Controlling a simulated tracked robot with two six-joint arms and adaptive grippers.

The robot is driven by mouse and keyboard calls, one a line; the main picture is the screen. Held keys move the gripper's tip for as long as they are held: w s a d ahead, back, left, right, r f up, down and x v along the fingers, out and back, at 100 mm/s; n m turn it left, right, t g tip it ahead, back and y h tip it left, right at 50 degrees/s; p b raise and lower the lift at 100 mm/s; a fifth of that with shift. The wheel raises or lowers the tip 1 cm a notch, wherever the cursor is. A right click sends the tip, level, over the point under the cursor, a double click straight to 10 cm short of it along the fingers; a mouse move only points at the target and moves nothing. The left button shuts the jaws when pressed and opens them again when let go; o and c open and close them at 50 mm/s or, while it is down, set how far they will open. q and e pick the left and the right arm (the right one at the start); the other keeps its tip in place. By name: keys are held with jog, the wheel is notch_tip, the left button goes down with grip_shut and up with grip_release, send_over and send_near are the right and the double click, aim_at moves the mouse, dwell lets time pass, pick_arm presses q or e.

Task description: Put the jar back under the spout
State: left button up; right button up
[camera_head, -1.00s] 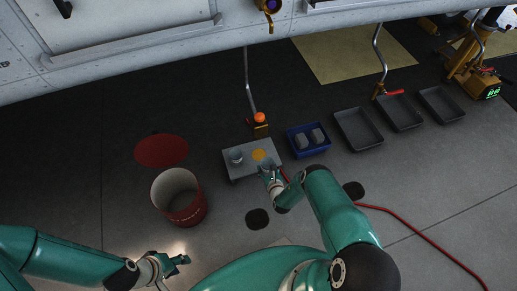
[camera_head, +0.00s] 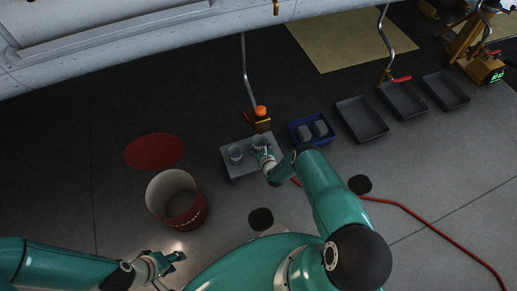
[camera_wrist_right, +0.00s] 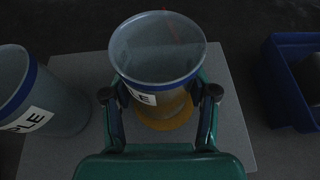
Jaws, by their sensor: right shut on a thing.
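A clear jar (camera_wrist_right: 158,50) with a blue rim and a partly hidden white label is between the fingers of my right gripper (camera_wrist_right: 160,98), which is shut on it. The jar stands upright over a yellow disc (camera_wrist_right: 165,122) on a grey stand (camera_wrist_right: 232,130); I cannot tell whether it touches down. In the head view the held jar (camera_head: 258,141) is just in front of the spout's orange-topped yellow block (camera_head: 262,124). A second labelled jar (camera_wrist_right: 40,100) stands to its left, also in the head view (camera_head: 236,153). My left gripper (camera_head: 173,268) looks open and empty, away from the stand.
A blue bin (camera_head: 290,137) with grey blocks stands right of the stand, with several dark trays (camera_head: 361,135) beyond. A red drum (camera_head: 188,215) and red disc (camera_head: 155,151) are to the left. A red hose (camera_head: 425,228) lies on the floor.

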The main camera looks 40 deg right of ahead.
jog(key=shift+s+d, duration=0.1)
jog(key=shift+d, duration=0.05)
jog(key=shift+f, duration=0.15)
jog(key=o, duration=1.2)
